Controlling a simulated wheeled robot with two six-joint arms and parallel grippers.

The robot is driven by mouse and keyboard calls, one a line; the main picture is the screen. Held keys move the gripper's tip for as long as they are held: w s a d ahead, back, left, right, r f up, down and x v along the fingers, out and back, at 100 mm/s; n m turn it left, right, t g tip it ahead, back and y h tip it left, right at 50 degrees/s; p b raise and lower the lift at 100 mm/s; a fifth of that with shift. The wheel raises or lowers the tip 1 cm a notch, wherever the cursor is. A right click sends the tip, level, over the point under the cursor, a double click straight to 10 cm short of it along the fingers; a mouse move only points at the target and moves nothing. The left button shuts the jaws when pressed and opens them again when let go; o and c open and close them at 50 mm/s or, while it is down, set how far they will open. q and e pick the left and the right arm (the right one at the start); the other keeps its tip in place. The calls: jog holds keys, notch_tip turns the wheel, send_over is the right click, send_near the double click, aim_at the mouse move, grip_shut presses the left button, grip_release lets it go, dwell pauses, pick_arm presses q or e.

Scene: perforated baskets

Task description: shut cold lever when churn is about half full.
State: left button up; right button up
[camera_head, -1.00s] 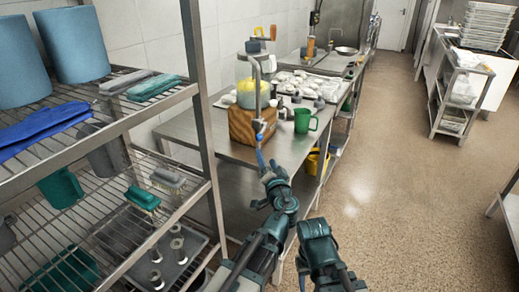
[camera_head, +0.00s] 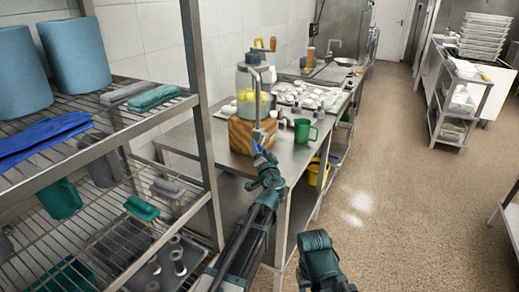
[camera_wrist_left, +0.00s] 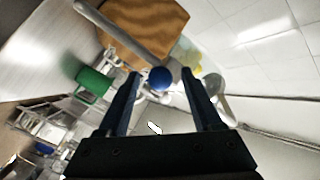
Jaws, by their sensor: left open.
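The churn (camera_head: 243,82) is a clear glass jar with an orange-handled crank on top, standing on a wooden block (camera_head: 241,137). Yellow shows inside it; I cannot read a clear fill level. A metal tap pipe (camera_head: 257,104) stands in front of the jar. In the left wrist view a round blue knob (camera_wrist_left: 161,78), which looks like the cold lever's end, lies between my left gripper's fingers. My left gripper (camera_head: 260,156) is open, just below the tap; I cannot tell whether it touches the knob. My right forearm shows at the bottom, but its gripper is out of view.
A green mug (camera_head: 304,131) stands right of the block on the steel table (camera_head: 285,160). White items crowd the table behind it. A wire shelf (camera_head: 150,125) with towels and brushes fills the left.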

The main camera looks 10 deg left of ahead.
pick_arm(q)
jog(key=shift+w+a, duration=0.25)
jog(key=shift+w, duration=0.3)
grip_shut()
dwell(1.1)
